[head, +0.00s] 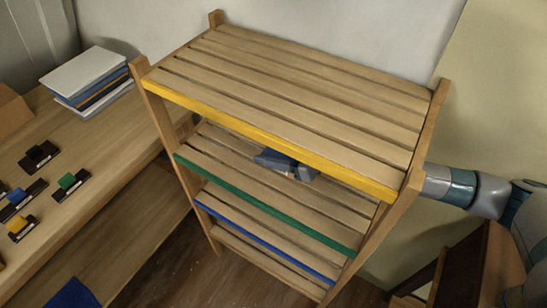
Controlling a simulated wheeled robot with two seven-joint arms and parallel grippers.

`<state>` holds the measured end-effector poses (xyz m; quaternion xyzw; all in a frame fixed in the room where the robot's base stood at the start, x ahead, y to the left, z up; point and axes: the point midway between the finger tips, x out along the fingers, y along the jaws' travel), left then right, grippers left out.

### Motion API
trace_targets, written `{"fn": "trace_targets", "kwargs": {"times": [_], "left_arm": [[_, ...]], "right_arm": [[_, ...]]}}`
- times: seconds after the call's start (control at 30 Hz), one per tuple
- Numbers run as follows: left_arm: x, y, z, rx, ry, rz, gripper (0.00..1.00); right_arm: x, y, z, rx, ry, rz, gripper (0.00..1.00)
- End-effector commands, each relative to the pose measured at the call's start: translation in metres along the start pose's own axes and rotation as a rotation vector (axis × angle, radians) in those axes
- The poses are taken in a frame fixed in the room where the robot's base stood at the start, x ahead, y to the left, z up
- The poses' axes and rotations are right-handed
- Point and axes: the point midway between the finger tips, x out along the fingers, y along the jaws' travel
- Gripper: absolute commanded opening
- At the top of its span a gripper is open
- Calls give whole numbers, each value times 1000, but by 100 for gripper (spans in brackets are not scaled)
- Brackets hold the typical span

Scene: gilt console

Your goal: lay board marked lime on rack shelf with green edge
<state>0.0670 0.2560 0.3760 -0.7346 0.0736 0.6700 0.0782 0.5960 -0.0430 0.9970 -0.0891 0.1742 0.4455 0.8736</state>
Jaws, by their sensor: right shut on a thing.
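A wooden slatted rack stands in the middle of the head view. Its shelf with the green edge (262,205) is the second from the top, under the yellow-edged top shelf (270,131). My right arm comes in from the right, past the rack's right post. My right gripper (287,165) shows partly in the gap between these two shelves, above the green-edged one. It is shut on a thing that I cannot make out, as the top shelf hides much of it. No board marked lime can be told for sure. My left gripper is out of view.
A wooden console at the left carries several small dark boards with coloured blocks, one of them green (68,181). A stack of books (88,76) lies at its back. The rack's blue-edged shelf (265,239) is below the green-edged one. The top shelf is bare.

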Motion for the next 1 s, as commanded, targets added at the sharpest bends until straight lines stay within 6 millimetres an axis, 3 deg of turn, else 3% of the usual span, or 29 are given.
{"fn": "trace_targets", "kwargs": {"times": [0.17, 0.5, 1.0], "left_arm": [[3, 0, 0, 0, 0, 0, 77], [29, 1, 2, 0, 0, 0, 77], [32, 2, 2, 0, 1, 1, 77]], "right_arm": [[1, 0, -3, 0, -1, 0, 30], [13, 0, -32, 2, -1, 1, 30], [14, 0, -36, -1, 0, 0, 30]]}}
